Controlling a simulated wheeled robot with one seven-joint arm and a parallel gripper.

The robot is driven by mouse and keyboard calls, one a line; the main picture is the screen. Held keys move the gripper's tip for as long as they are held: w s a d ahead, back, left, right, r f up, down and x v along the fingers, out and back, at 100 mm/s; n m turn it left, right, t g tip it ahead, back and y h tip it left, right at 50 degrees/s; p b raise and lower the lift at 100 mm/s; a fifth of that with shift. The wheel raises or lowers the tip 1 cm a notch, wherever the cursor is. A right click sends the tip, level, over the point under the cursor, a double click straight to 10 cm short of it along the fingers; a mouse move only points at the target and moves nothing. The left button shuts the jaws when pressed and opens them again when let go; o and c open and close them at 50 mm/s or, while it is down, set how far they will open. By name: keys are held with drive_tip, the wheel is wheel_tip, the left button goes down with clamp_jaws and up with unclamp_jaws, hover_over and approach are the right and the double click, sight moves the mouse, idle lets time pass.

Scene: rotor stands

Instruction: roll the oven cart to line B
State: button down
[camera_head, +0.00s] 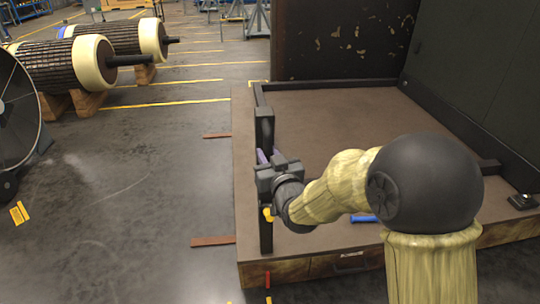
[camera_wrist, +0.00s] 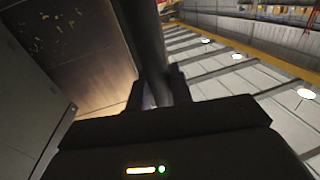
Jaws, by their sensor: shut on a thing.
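The cart appears to be the low brown deck (camera_head: 330,110) with a dark frame, filling the right of the head view. A dark bar (camera_head: 265,232) runs along its left side, with a thicker upright part near the middle. My gripper (camera_head: 266,168) is shut on this bar, from the right side. In the wrist view the dark bar (camera_wrist: 152,45) passes between the two fingers of my gripper (camera_wrist: 158,90). The fingertips are partly hidden in the head view. No lettering for line B can be read; short red-brown floor marks (camera_head: 213,241) lie left of the deck.
Dark panels (camera_head: 335,40) stand at the deck's back and right. Two rotors (camera_head: 60,65) on wooden blocks and a large round fan-like object (camera_head: 15,125) stand at left. A yellow tag (camera_head: 19,213) lies on the floor. The grey floor left of the deck is mostly clear.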

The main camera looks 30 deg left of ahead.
drive_tip(key=shift+w+d+f, duration=0.1)
drive_tip(key=shift+d+f, duration=0.05)
drive_tip(key=shift+d, duration=0.05)
drive_tip(key=c, duration=1.3)
unclamp_jaws()
drive_tip(key=shift+d, duration=0.1)
drive_tip(key=shift+w, duration=0.1)
drive_tip(key=shift+s, duration=0.35)
drive_tip(key=b+v, duration=0.3)
drive_tip(key=v, duration=1.1)
drive_tip(key=shift+d, duration=0.2)
drive_tip(key=shift+s+d+b, duration=0.1)
drive_tip(key=shift+b, duration=0.45)
